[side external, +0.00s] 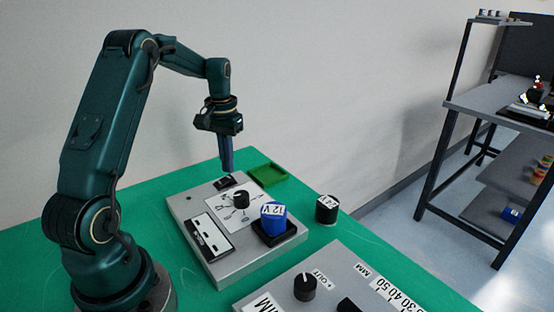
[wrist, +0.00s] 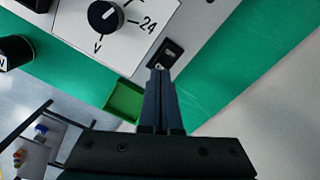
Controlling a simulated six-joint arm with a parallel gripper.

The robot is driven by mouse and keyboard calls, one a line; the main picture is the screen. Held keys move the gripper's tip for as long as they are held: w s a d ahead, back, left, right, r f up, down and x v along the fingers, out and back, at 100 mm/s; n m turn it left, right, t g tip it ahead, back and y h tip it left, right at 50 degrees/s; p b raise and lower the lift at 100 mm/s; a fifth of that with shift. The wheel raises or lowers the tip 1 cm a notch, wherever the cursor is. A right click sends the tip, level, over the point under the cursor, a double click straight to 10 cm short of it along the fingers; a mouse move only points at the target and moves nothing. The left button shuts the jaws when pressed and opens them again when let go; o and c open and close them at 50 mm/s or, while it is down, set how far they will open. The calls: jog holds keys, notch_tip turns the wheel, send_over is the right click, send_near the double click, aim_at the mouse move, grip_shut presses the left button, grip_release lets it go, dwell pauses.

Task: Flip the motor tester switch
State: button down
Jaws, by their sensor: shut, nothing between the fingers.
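The motor tester is a grey box (side external: 205,270) on the green table. Its small black switch (side external: 224,182) sits at the box's far end, and in the wrist view the switch (wrist: 167,55) lies just beyond my fingertips. My gripper (side external: 227,168) points down, shut and empty, just above the switch; its fingers (wrist: 159,75) are together in the wrist view. I cannot tell whether they touch the switch. A black knob (side external: 241,199) with a dial marked 24 and V sits on the box; this knob (wrist: 104,15) also shows in the wrist view.
A blue 12 V block (side external: 273,217) sits in a black holder on the box. A black 24 V cylinder (side external: 327,209) stands to its right. A green tray (side external: 268,175) lies beside the far end. A second grey panel (side external: 335,262) with a knob is in front. A shelf rack stands at right.

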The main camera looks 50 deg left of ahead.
aim_at(229, 177)
jog(key=shift+f, duration=1)
dwell(0.7)
jog(key=shift+r, duration=3.55)
